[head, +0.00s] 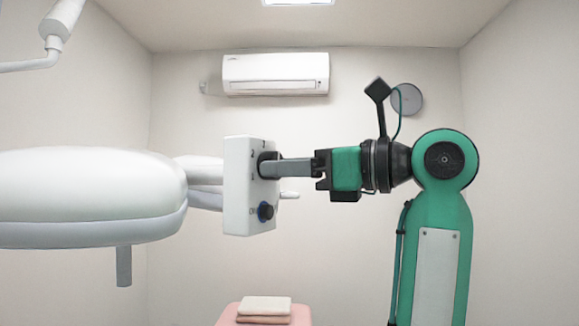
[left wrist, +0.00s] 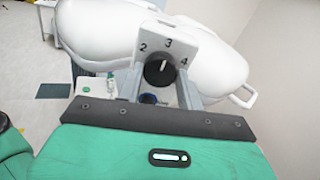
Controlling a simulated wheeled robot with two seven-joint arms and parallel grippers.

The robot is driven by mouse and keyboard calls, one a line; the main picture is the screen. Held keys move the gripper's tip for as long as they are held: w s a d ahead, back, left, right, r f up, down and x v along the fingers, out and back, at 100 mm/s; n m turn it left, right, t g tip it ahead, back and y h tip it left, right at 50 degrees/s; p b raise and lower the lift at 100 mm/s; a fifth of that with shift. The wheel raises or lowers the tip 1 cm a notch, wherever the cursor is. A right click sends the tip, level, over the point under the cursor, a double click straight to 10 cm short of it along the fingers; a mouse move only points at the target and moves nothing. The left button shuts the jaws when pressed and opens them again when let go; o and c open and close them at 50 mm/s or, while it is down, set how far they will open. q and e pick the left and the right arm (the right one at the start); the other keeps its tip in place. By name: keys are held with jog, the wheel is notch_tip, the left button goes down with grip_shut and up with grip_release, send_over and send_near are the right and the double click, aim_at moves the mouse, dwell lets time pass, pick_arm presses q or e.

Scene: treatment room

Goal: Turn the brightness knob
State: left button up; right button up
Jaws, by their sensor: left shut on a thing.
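The brightness knob (left wrist: 160,70) is a round black dial with a white pointer, on a white control panel (head: 237,190) marked with numbers. In the left wrist view its pointer stands close to the 3, with 2 and 4 on either side. My left gripper (head: 272,167) reaches the panel from the right in the head view and is shut on the knob. Its grey fingers lie on either side of the knob and hide most of it in the head view. My right gripper is not in view.
A large white padded lamp body (head: 90,195) fills the left of the head view. Folded towels (head: 265,306) lie on a pink surface below. The space beneath the panel looks open.

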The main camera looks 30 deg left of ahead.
pick_arm(q)
jog(key=m, duration=1.2)
jog(key=shift+s+t+y, duration=0.15)
jog(key=shift+t+y, duration=0.15)
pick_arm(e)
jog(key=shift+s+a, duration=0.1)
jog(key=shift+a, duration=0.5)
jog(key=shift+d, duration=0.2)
pick_arm(q)
jog(key=o, duration=1)
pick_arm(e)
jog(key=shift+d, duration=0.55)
